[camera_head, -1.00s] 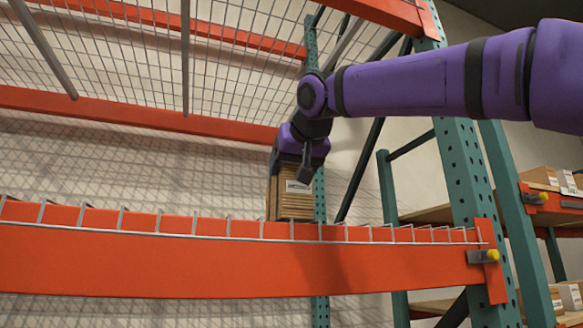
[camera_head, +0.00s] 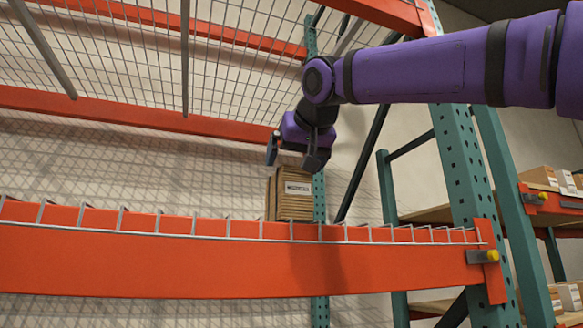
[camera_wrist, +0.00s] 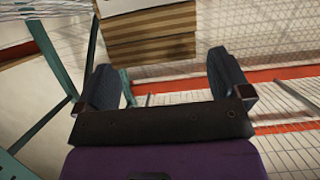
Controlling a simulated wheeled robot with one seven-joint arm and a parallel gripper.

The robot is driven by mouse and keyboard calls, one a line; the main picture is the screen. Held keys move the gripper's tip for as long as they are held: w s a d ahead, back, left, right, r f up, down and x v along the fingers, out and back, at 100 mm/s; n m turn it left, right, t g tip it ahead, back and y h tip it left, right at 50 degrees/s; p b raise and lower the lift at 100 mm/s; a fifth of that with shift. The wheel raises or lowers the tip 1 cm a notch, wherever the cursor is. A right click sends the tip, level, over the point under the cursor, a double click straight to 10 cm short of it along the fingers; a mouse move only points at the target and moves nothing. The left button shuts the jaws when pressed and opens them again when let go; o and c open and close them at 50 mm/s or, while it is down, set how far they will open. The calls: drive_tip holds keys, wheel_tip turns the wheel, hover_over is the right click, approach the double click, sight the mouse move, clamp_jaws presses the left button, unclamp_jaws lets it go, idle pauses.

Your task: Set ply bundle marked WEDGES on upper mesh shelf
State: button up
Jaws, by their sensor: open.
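The ply bundle (camera_head: 293,196), a brown layered block with a white label on its front, stands upright on the mesh shelf behind the orange front beam (camera_head: 200,262). The label's print is too small to read. The beam hides the bundle's foot. My gripper (camera_head: 292,160) is open and empty just above the bundle, its fingers clear of it. In the wrist view the bundle's layered side (camera_wrist: 150,38) shows beyond the open fingers (camera_wrist: 165,82), with nothing between them.
Another mesh level (camera_head: 130,50) with orange beams hangs overhead. A teal perforated upright (camera_head: 465,165) stands to the right, with a yellow-tipped pin at the beam end. Cartons (camera_head: 545,178) sit on a neighbouring rack. The shelf left of the bundle looks clear.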

drive_tip(key=v, duration=0.9)
drive_tip(key=shift+s, duration=0.15)
drive_tip(key=s+d+f+g+h, duration=0.1)
drive_tip(key=d+f, duration=0.4)
drive_tip(key=f, duration=0.3)
drive_tip(key=s+d+f+m+g+h, duration=0.1)
drive_tip(key=d+f+g, duration=0.1)
drive_tip(key=d+f, duration=0.55)
drive_tip(key=s+d+f+g+h, duration=0.15)
drive_tip(key=d+f, duration=0.25)
drive_tip(key=f, duration=0.6)
drive_tip(key=s+d+f+g, duration=0.1)
drive_tip(key=s+d+f, duration=0.1)
drive_tip(key=s+f, duration=0.2)
drive_tip(key=s+d+f+m+g, duration=0.1)
drive_tip(key=s+d+f, duration=0.2)
drive_tip(key=f, duration=0.8)
drive_tip(key=s+d+f+m+g, duration=0.1)
drive_tip(key=s+d+f, duration=0.1)
drive_tip(key=s+f, duration=0.3)
wheel_tip(320, 180, down, 3)
drive_tip(key=shift+s+d+f, duration=0.1)
drive_tip(key=shift+s+d, duration=0.05)
drive_tip(key=shift+d, duration=0.05)
